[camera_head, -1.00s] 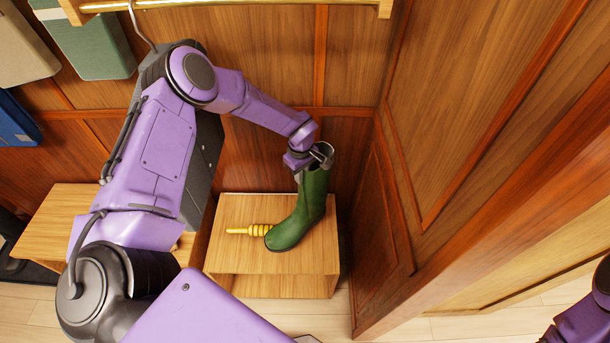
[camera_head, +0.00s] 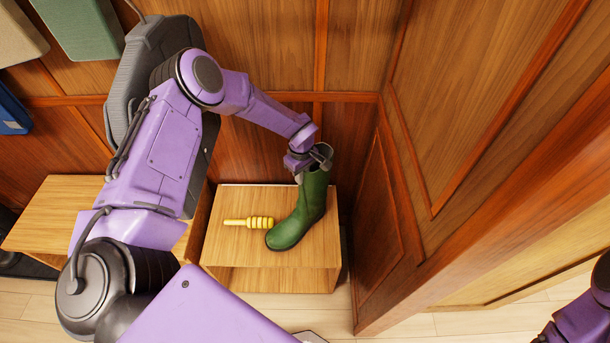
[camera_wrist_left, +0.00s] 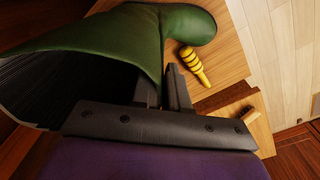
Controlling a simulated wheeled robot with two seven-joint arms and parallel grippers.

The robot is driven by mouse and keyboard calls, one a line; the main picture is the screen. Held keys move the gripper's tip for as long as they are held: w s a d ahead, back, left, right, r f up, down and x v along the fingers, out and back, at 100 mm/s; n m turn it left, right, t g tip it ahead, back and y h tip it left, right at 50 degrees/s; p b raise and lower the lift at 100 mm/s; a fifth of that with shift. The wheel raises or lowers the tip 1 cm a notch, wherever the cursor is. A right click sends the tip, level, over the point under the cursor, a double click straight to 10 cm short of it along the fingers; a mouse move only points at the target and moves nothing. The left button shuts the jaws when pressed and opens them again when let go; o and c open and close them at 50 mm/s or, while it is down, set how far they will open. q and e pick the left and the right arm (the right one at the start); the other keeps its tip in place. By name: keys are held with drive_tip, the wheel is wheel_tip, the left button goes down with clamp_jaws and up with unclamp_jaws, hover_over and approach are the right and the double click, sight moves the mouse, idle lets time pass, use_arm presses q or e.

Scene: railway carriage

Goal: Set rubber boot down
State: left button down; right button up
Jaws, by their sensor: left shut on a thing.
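A green rubber boot (camera_head: 298,213) stands nearly upright over the small wooden table (camera_head: 232,248), its toe pointing to the lower left. I cannot tell for certain whether its sole touches the tabletop. My left gripper (camera_head: 312,160) is shut on the boot's upper shaft near the rim. In the left wrist view the boot (camera_wrist_left: 125,35) fills the upper left, with the dark gripper fingers (camera_wrist_left: 163,88) at its shaft and its open top at the left. My right gripper is not in view; only part of my right arm shows at the lower right.
A yellow ringed dipper-like object (camera_head: 248,222) lies on the table left of the boot's toe. A wood-panelled wall (camera_head: 430,150) stands close at the right, another behind. A second wooden surface (camera_head: 60,210) lies at the left. Bare tabletop remains at the left front.

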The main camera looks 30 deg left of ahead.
use_arm(q)
drive_tip(key=shift+f, duration=0.1)
idle(0.4)
drive_tip(key=c, duration=1.1)
unclamp_jaws()
wheel_tip(320, 180, up, 11)
drive_tip(key=p, duration=0.7)
drive_tip(key=shift+s+f, duration=0.1)
drive_tip(key=shift+f, duration=0.1)
clamp_jaws()
